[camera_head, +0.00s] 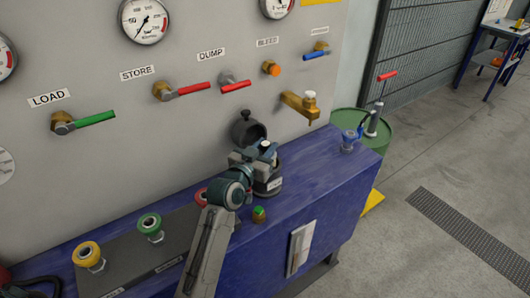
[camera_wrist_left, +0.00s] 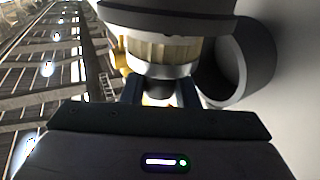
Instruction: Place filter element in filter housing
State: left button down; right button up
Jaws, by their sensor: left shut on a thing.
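The filter element (camera_wrist_left: 165,52), a pale pleated cylinder with a lighter end cap, is in the left wrist view just beyond the fingers. My left gripper (camera_wrist_left: 160,92) is shut on its near end. In the head view my left gripper (camera_head: 255,158) is over the dark filter housing (camera_head: 272,186), which has a white label and stands on the blue bench. A dark round rim (camera_wrist_left: 165,18) lies across the element's far end. I cannot tell how far the element is inside it. My gripper hides most of the element in the head view. My right gripper is not in view.
A dark open round part (camera_head: 248,130), likely the lid, is against the grey panel close behind the gripper. A brass tap (camera_head: 300,105) juts out to the right. Green (camera_head: 150,226) and yellow (camera_head: 88,254) fittings stand left. The blue bench's right end is mostly clear.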

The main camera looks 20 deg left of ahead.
pick_arm(q)
notch_tip(320, 180, down, 2)
jog(key=shift+f, duration=0.2)
jog(key=c, duration=1.1)
grip_release()
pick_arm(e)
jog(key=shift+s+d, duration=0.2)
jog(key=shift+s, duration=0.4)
